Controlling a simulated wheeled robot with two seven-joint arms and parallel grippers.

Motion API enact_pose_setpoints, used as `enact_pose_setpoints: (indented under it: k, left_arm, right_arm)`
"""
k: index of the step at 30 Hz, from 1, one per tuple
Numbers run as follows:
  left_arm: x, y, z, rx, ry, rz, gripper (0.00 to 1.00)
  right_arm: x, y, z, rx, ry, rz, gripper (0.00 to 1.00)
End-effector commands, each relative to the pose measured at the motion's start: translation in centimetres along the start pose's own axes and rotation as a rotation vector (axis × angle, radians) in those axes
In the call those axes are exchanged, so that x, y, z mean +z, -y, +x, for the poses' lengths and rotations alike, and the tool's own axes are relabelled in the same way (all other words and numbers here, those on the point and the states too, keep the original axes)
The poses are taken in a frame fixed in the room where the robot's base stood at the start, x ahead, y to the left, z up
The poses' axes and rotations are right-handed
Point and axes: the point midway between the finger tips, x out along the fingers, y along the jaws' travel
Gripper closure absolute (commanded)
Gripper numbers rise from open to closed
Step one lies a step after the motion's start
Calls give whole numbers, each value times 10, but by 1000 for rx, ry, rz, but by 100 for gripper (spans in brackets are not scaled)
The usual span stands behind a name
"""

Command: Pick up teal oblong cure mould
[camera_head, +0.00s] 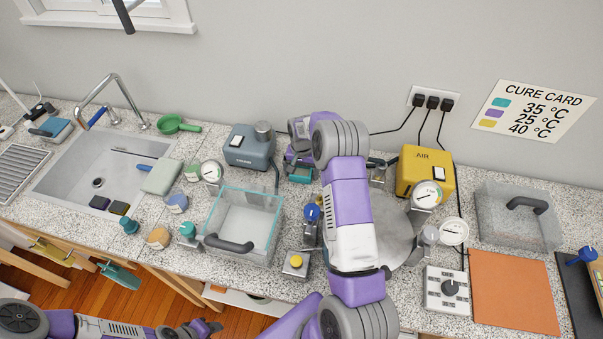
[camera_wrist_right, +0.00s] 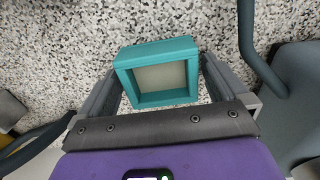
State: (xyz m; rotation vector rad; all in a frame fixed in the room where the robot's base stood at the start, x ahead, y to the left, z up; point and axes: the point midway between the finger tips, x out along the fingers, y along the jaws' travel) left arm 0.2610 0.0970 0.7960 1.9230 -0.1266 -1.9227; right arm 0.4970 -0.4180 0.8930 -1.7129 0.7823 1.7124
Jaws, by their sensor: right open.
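The teal mould (camera_wrist_right: 160,98) is a rectangular frame with a pale grey inside, on the speckled counter in the right wrist view. In the head view only part of the mould (camera_head: 301,175) shows beneath my right gripper (camera_head: 299,163). In the wrist view the open fingers of my right gripper (camera_wrist_right: 160,82) stand on either side of the mould, with small gaps visible; I cannot tell whether either finger touches it. My left gripper (camera_head: 208,328) is low at the bottom left of the head view, away from the mould; its finger opening is unclear.
A blue-grey machine (camera_head: 249,147) stands left of my right gripper and a yellow AIR box (camera_head: 427,171) to its right. Cables run behind. My right forearm covers part of a round grey plate (camera_head: 397,235).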

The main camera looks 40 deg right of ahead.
Motion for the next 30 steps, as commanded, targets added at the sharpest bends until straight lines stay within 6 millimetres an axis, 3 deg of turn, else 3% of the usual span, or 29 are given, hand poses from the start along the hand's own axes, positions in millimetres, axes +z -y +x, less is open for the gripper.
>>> enact_pose_setpoints:
  k: [1,10,16,20,30]
  left_arm:
    - [0,0,0,0,0,0,57]
    - [0,0,0,0,0,0,57]
    - [0,0,0,0,0,0,57]
    - [0,0,0,0,0,0,57]
    - [0,-1,-2,0,0,0,57]
  right_arm:
    - [0,0,0,0,0,0,5]
    - [0,0,-1,0,-1,0,48]
    - [0,0,-2,0,-1,0,48]
    - [-1,0,-13,-1,-3,-1,48]
    - [-1,0,-78,-1,-4,0,48]
